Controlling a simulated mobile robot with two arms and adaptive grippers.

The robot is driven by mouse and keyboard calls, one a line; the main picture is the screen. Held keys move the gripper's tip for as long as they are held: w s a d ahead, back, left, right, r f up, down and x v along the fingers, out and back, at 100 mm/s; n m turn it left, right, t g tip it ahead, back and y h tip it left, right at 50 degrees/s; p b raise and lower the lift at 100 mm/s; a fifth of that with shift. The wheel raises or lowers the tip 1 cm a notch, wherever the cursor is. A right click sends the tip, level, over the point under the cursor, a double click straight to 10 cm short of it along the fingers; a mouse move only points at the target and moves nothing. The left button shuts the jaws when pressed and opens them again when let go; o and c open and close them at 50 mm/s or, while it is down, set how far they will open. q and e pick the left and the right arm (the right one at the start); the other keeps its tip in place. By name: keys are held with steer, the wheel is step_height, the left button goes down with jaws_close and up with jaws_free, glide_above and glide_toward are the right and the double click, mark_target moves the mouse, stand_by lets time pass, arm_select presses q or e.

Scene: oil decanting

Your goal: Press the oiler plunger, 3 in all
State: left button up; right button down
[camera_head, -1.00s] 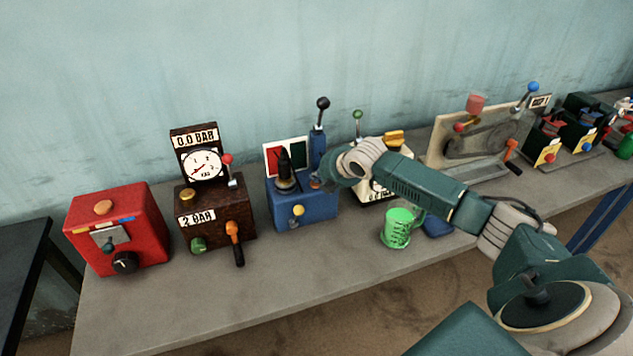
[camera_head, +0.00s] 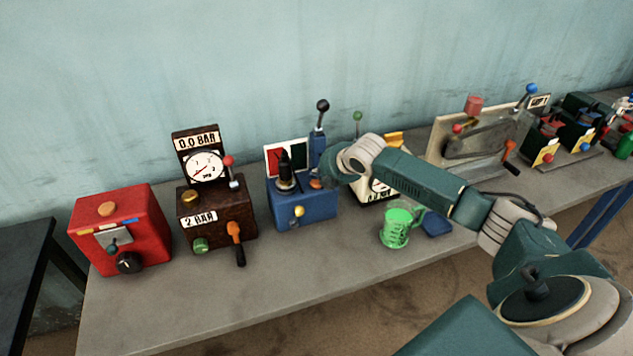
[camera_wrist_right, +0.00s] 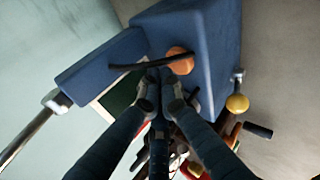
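The blue box (camera_head: 306,212) has a black conical oiler spout (camera_head: 285,172) on top and an orange round button (camera_head: 316,183) that looks like the plunger. In the right wrist view the blue box (camera_wrist_right: 215,60) is close, with the orange button (camera_wrist_right: 180,60) near its edge and a thin dark rod beside it. My right gripper (camera_wrist_right: 160,78) has its fingertips together right beside the button; I cannot tell whether they touch it. In the head view my right wrist covers the gripper's surroundings. My left gripper is not in view.
A brown gauge box (camera_head: 215,212) and a red box (camera_head: 118,230) stand at left. A crank device (camera_head: 480,140) is at right. The bench front (camera_head: 290,270) is clear.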

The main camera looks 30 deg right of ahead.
step_height(320, 180, up, 5)
steer(key=p, duration=0.4)
stand_by(1.9)
